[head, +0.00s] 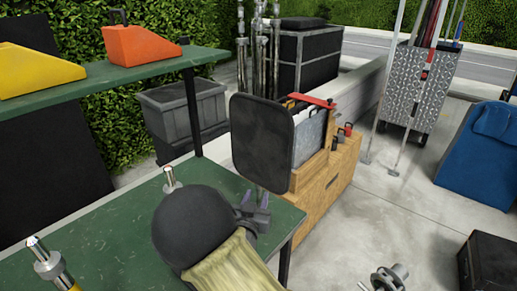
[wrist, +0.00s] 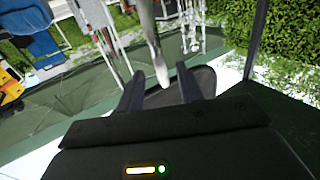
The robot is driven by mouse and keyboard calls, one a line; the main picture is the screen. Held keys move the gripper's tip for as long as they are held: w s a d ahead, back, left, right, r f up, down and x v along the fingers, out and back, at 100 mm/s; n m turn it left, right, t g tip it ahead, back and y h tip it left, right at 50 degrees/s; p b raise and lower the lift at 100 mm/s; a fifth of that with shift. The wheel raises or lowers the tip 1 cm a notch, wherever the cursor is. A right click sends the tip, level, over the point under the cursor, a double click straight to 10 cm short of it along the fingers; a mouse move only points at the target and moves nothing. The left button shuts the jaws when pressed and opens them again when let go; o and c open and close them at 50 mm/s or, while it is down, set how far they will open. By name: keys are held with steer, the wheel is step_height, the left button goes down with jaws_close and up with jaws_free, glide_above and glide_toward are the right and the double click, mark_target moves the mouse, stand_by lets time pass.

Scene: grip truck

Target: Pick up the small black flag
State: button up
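The small black flag (head: 262,142), a dark panel with rounded corners, stands upright in the head view in front of the wooden box's left end. My gripper (head: 254,200) is just below its lower edge, above the green table's right corner. In the wrist view the two fingers of my gripper (wrist: 160,88) are apart. A grey rod comes down from the top between them, and a dark rounded surface lies behind the fingertips. I cannot tell whether these belong to the flag, or whether the fingers touch its stem.
The green table (head: 105,235) carries metal spigots. The wooden box (head: 325,195) with grey panels and a red bar stands behind the flag. A shelf at upper left holds an orange wedge (head: 140,45) and a yellow wedge (head: 35,72).

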mark_target(258, 193)
steer(key=w, duration=0.3)
steer(key=shift+w+d+f, duration=0.2)
steer(key=shift+w+d, duration=0.15)
steer(key=shift+w, duration=0.05)
steer(key=shift+c, duration=0.4)
jaws_close()
